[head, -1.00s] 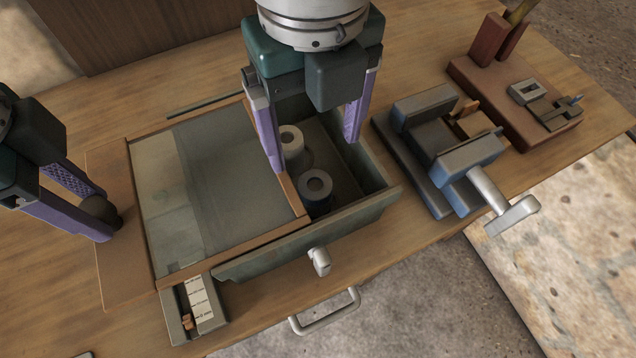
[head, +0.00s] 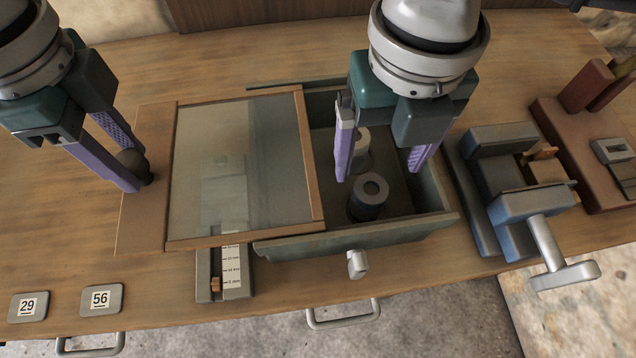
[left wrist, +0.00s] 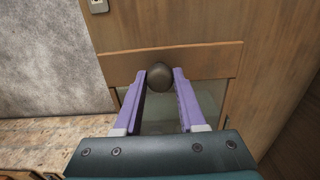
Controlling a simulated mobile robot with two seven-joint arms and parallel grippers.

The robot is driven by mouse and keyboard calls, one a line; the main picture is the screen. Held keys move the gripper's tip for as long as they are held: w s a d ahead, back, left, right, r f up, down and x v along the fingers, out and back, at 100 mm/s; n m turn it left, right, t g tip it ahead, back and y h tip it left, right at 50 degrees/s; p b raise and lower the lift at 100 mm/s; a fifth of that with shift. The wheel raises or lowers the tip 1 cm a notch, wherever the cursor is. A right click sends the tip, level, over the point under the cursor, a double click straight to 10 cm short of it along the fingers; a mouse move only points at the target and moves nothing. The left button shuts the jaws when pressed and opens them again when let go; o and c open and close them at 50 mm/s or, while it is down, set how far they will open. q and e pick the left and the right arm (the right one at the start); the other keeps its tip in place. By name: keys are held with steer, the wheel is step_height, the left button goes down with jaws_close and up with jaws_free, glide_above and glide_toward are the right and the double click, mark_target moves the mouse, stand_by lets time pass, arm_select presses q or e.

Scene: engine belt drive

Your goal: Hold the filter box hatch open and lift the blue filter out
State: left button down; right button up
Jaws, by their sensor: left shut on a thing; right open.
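The filter box (head: 440,195) is a grey-green open-topped box on the bench, with a glass hatch (head: 235,165) in a wooden frame over its left part. The right part is uncovered. Inside stands a dark blue-grey hollow cylinder (head: 369,196), which looks like the blue filter. A paler cylinder (head: 361,150) stands behind it, partly hidden by my right gripper. My left gripper (head: 142,180) is shut on the dark round hatch knob (head: 133,163); the knob also shows between its fingers in the left wrist view (left wrist: 160,75). My right gripper (head: 382,172) is open and empty above the opening.
A blue-grey vise (head: 535,205) stands right of the box, and a red-brown block stand (head: 585,150) beyond it. A small scale gauge (head: 225,270) sits at the hatch's front edge. Number plates 29 (head: 28,306) and 56 (head: 101,299) lie at front left.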

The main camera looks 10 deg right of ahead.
mark_target(371, 188)
arm_select(q)
steer(key=shift+a, duration=0.1)
arm_select(e)
steer(key=shift+f, duration=3.6)
arm_select(q)
steer(key=shift+f, duration=0.1)
arm_select(e)
steer(key=c, duration=1.1)
step_height(371, 188, up, 13)
steer(key=shift+f, duration=0.2)
